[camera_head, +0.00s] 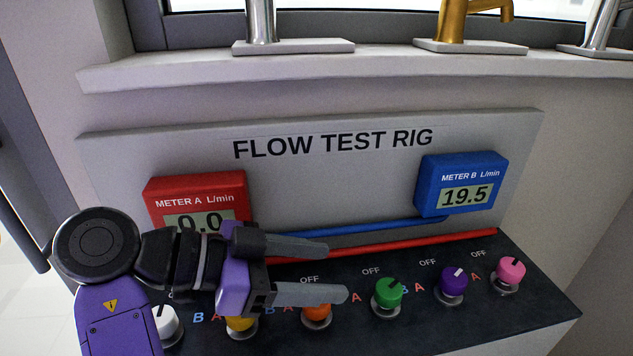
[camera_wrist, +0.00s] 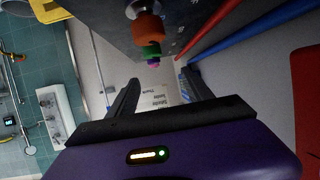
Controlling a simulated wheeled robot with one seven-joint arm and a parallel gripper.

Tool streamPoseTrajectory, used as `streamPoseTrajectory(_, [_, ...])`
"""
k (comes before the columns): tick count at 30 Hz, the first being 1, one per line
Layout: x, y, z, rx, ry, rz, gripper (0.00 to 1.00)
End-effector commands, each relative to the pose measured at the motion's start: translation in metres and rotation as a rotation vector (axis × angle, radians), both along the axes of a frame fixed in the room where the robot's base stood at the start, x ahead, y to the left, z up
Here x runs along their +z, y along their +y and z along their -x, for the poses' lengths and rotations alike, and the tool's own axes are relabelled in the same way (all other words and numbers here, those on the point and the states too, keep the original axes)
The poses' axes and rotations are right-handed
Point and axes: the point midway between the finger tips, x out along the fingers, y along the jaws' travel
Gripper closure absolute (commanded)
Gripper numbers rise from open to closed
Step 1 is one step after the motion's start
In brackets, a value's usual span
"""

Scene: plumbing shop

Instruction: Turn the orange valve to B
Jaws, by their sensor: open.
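The orange valve (camera_head: 317,313) is a knob on the dark panel, between the yellow and green valves. My gripper (camera_head: 335,272) is open and empty. In the head view its lower finger covers the top of the orange valve, so its pointer and part of its labels are hidden. In the wrist view the orange valve (camera_wrist: 149,27) sits at the top, above and beyond the open fingers (camera_wrist: 160,90), not between them. Meter A (camera_head: 195,203) reads 0.0, partly hidden by my arm. Meter B (camera_head: 462,184) reads 19.5.
White (camera_head: 166,324), yellow (camera_head: 242,326), green (camera_head: 388,293), purple (camera_head: 453,282) and pink (camera_head: 509,272) valves share the row. A red pipe (camera_head: 400,246) and a blue pipe (camera_head: 385,226) run behind them. A shelf with taps (camera_head: 360,67) is above.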

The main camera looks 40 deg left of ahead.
Motion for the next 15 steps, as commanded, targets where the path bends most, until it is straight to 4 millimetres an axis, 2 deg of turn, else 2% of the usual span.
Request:
streamPoseTrajectory(1, [0.014, 0.000, -0.001, -0.001, -0.001, -0.004, 0.41])
streamPoseTrajectory(6, [0.052, 0.000, 0.000, 0.000, -0.002, -0.004, 0.41])
streamPoseTrajectory(15, [0.112, 0.000, 0.000, 0.001, 0.001, -0.002, 0.41])
